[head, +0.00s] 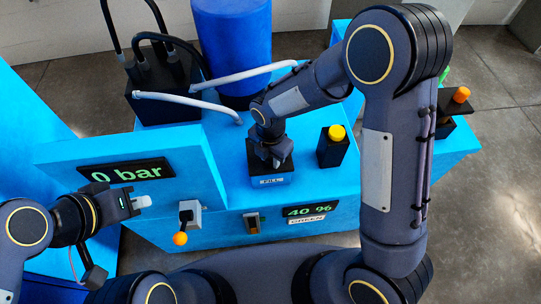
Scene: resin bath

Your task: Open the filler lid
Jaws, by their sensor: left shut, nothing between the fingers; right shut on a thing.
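The filler (272,181) is a small box labelled FILL on the bright blue machine top. Its dark lid (287,168) appears to lie on the box, but my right gripper covers much of it, and I cannot tell whether it is raised. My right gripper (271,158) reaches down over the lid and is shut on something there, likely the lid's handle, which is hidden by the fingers. My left gripper (142,202) is shut and empty at the left, pointing right, in front of the panel and apart from the filler.
A yellow button (337,132) stands right of the filler. A lever with an orange ball (180,238), a switch (252,222) and a 40 % GREEN display (309,210) line the front. White pipes (190,101) and a blue drum (233,45) are behind. A panel (126,170) reads 0 bar.

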